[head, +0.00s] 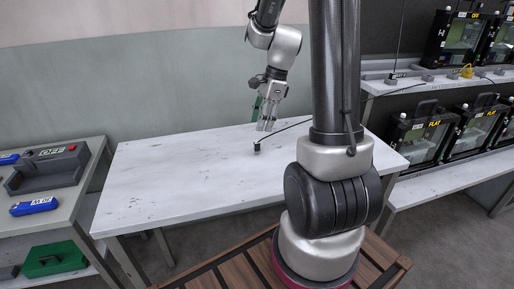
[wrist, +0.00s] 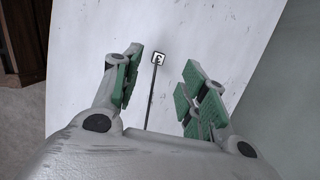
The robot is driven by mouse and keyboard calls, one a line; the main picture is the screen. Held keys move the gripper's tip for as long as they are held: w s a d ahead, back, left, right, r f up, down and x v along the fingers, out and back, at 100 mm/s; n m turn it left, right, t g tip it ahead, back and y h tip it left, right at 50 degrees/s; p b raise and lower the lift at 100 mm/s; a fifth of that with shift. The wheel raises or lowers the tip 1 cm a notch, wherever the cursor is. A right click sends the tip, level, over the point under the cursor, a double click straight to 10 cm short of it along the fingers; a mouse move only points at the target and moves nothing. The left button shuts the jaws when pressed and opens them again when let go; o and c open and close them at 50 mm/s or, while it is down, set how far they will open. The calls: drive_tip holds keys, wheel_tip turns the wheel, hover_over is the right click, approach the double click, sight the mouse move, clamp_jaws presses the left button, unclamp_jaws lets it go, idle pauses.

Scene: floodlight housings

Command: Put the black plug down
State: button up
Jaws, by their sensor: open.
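The black plug (head: 257,148) rests on the white table (head: 165,180), with its thin black cable running up to the right behind my arm. In the wrist view the plug (wrist: 159,58) shows a white label with a black character that looks like a 3, and its cable runs down between the fingers. My gripper (head: 267,128) is over the table, just behind and right of the plug. In the wrist view my gripper (wrist: 161,70) is open, its green-padded fingers apart on either side of the plug and cable, touching neither.
The table is otherwise bare. At left a bench holds a grey box marked OFF (head: 48,170) and a blue block (head: 34,206), with a green case (head: 55,259) below. At right, shelves hold several black floodlight housings (head: 423,133), and a yellow item (head: 467,71).

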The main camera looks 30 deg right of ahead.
sight(258, 142)
drive_tip(key=x, duration=0.7)
drive_tip(key=shift+s+d+f, duration=0.1)
drive_tip(key=shift+d+f, duration=0.05)
drive_tip(key=shift+f, duration=0.35)
clamp_jaws()
